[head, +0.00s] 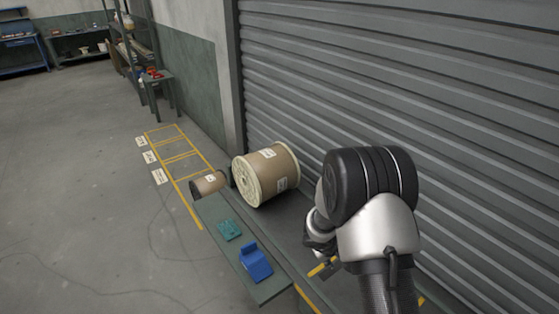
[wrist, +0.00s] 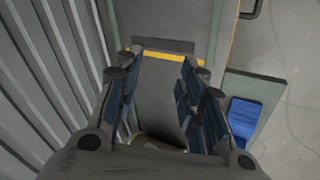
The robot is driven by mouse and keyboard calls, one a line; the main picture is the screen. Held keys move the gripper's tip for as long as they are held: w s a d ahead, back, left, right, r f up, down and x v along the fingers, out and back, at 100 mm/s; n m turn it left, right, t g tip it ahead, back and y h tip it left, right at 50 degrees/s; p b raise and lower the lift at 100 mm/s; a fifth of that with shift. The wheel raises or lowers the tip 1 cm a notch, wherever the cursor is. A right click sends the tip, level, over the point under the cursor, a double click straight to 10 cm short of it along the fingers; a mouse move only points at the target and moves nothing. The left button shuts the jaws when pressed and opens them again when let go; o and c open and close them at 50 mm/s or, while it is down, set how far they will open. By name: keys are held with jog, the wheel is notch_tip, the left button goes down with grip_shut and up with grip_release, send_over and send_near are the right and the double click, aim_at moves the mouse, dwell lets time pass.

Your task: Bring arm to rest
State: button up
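My arm is folded at the right in the head view, its black and silver joint in front of the shutter. In the wrist view my gripper (wrist: 160,62) is open, with its blue-padded fingers apart and grey floor visible between them. Nothing is held between the fingertips. A pale curved edge (wrist: 152,142) shows low between the fingers; I cannot tell what it belongs to. A large copper-brown spool with cream flanges (head: 272,172) lies on its side by the shutter. A smaller dark-flanged spool (head: 209,184) lies left of it. Both are apart from my arm.
A grey shutter (head: 420,60) rises close beside my arm. A narrow green bench (head: 213,209) carries a teal item (head: 229,230) and a blue item (head: 255,262). Yellow-marked floor bays (head: 180,156) with white labels lie beyond. Open floor (head: 80,200) spreads at left.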

jog(key=s+d+r+m, duration=0.1)
jog(key=s+r, duration=0.3)
jog(key=r, duration=0.5)
jog(key=s+d+r+m, duration=0.2)
jog(key=s+r, duration=0.3)
jog(key=r, duration=0.3)
jog(key=s+d+r+m, duration=0.1)
jog(key=s+r, duration=0.3)
jog(key=r, duration=0.5)
jog(key=s+a+r+y, duration=0.2)
jog(key=s+a+r, duration=0.1)
jog(key=s, duration=0.7)
jog(key=s+a+r+y, duration=0.2)
jog(key=s+a+r, duration=0.1)
jog(key=s, duration=0.6)
jog(key=shift+s+a+t, duration=0.35)
jog(key=shift+a+t, duration=0.05)
jog(key=shift+a, duration=0.45)
